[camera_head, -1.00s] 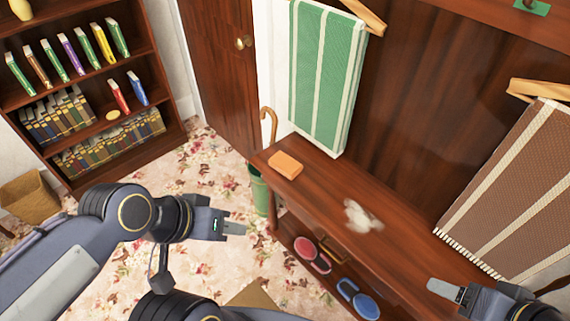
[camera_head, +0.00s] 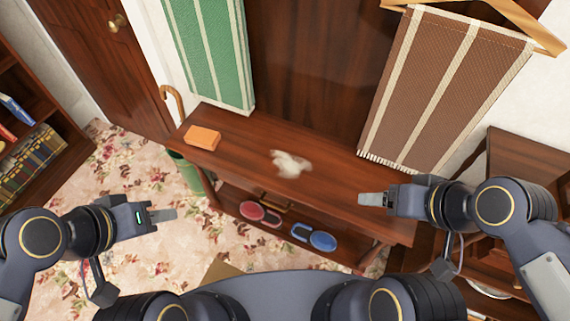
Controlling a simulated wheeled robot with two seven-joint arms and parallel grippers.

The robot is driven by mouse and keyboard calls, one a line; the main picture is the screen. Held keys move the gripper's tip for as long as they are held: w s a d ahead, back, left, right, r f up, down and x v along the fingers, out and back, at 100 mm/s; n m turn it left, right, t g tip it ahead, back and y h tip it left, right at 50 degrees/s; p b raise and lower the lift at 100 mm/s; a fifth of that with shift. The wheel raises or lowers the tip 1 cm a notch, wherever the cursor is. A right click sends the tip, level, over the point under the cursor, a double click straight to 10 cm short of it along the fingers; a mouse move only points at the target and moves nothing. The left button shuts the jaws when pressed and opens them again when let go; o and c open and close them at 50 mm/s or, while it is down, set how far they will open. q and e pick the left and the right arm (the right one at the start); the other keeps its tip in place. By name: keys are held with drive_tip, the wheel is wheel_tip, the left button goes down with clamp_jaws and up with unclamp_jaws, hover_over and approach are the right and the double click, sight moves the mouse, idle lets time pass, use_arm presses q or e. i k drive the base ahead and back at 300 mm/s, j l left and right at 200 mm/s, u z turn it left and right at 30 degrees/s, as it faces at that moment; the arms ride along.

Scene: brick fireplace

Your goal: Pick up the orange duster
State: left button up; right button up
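The orange duster (camera_head: 203,137) is a small orange block lying on the left end of a brown wooden bench (camera_head: 242,150). My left gripper (camera_head: 166,214) is in front of the bench's left end, lower in the picture than the duster and apart from it. My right gripper (camera_head: 372,199) is at the right part of the bench, well away from the duster. Both grippers show nothing held. Each shows its fingers as one grey piece, so I cannot tell whether they are open or shut.
A whitish, fluffy-looking thing (camera_head: 291,163) lies mid-bench. Red (camera_head: 260,213) and blue (camera_head: 314,236) items sit on the shelf below. A green bin (camera_head: 187,172) and a cane (camera_head: 173,98) stand at the left end. Green (camera_head: 212,50) and brown striped (camera_head: 440,85) cloths hang behind.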

sight(201, 137)
drive_tip(key=z, duration=0.9)
drive_tip(key=j+z, duration=1)
drive_tip(key=k+j+z, duration=0.15)
drive_tip(key=j+z, duration=0.3)
drive_tip(key=k+j, duration=0.2)
drive_tip(key=j, duration=0.2)
drive_tip(key=k+j+z, duration=0.15)
drive_tip(key=j, duration=0.3)
drive_tip(key=k+j, duration=0.2)
drive_tip(key=j, duration=0.2)
drive_tip(key=k+j+z, duration=0.15)
drive_tip(key=j, duration=0.25)
drive_tip(key=k+j, duration=0.3)
drive_tip(key=j+z, duration=0.05)
drive_tip(key=j, duration=0.05)
